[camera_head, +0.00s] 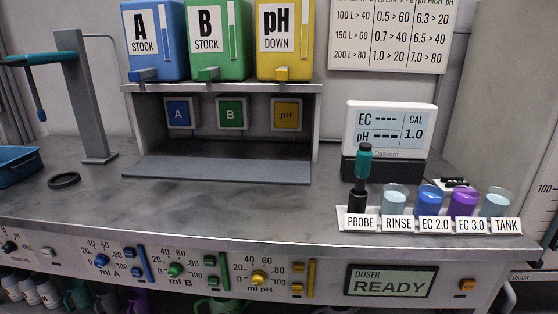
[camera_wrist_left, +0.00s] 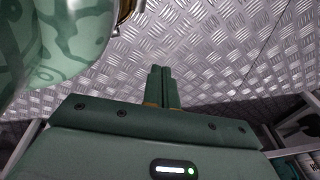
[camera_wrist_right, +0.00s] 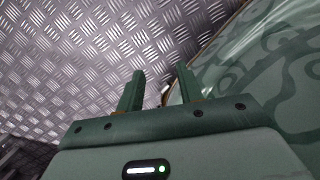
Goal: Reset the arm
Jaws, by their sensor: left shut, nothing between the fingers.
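My left gripper (camera_wrist_left: 161,84) is in the left wrist view, its two dark green fingers together with nothing between them. It is over a metal tread-plate floor (camera_wrist_left: 215,60). My right gripper (camera_wrist_right: 160,84) is in the right wrist view, its fingers apart and empty, also over tread plate (camera_wrist_right: 90,50). Neither gripper nor arm shows in the head view. A patterned green part of my own body lies beside each gripper.
The grey counter (camera_head: 250,210) holds a dosing stand with blue, green and yellow stock containers (camera_head: 215,40), a meter (camera_head: 390,130), a probe (camera_head: 361,175) and several cups in a labelled rack (camera_head: 430,226). A blue tray (camera_head: 18,165) and black ring (camera_head: 64,180) are left.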

